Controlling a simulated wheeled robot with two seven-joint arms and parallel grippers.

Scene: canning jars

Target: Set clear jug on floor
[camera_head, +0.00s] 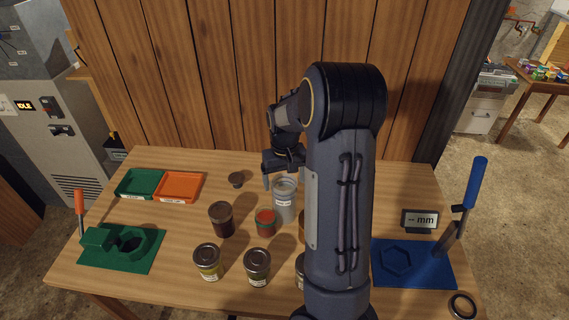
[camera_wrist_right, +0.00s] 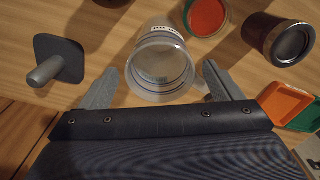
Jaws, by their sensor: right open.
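The clear jug (camera_head: 285,204) stands upright on the wooden table, just left of my right arm. It has a white label. In the right wrist view the jug (camera_wrist_right: 160,62) is seen from above, its round mouth towards me, with part of a handle by the right finger. My right gripper (camera_head: 281,172) is open at the jug's upper end. Its two fingers lie on either side of the jug in the wrist view, with gaps visible; I cannot tell how far they reach around it. My left gripper is not in view.
A red-topped jar (camera_head: 265,222) and a dark jar (camera_head: 221,219) stand close by the jug. More lidded jars (camera_head: 208,261) are in front. Green (camera_head: 139,195) and orange trays lie left, a blue lever press (camera_head: 412,272) right. Bare floor (camera_head: 515,185) shows beyond the table.

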